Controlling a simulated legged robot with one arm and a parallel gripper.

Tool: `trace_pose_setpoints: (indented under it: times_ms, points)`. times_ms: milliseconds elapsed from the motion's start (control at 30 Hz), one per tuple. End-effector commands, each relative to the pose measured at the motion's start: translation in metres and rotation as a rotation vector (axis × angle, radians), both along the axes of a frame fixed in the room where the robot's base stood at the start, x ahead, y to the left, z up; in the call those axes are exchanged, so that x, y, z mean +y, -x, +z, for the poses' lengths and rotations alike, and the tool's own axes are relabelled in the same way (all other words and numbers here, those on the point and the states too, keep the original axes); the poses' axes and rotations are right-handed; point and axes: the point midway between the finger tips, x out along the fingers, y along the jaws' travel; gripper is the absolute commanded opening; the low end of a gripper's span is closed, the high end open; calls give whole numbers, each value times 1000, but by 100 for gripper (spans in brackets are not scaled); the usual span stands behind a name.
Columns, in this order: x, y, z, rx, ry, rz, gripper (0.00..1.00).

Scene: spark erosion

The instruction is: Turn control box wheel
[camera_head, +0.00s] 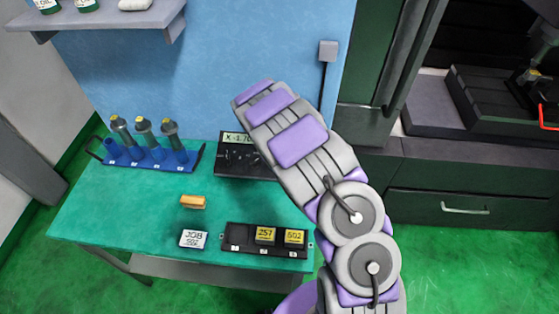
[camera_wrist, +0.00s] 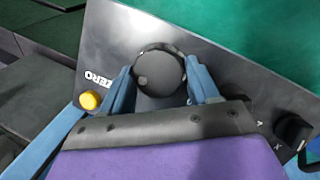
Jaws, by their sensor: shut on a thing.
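The control box (camera_head: 230,160) is dark, with a lit display reading about "X -1.70", and stands at the back of the green table. My arm covers its right part in the head view. In the wrist view its black panel (camera_wrist: 225,75) fills the middle. The round black wheel (camera_wrist: 160,72) with a small dimple sits on this panel. My gripper (camera_wrist: 160,82) has its two blue fingers on either side of the wheel, shut on it. The gripper's fingers are hidden in the head view.
On the panel are a yellow button (camera_wrist: 90,100) beside the word ZERO and a small black knob (camera_wrist: 292,130).

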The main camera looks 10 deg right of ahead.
Motion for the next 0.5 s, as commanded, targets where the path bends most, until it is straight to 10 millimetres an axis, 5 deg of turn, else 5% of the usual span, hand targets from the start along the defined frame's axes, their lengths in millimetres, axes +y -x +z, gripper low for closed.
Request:
trace_pose_setpoints:
  times_ms: [400, 433, 500]
  points:
    - [-2, 5, -5, 15, 3, 1, 30]
    - [-2, 5, -5, 14, 3, 1, 62]
    - [-2, 4, -5, 14, 3, 1, 68]
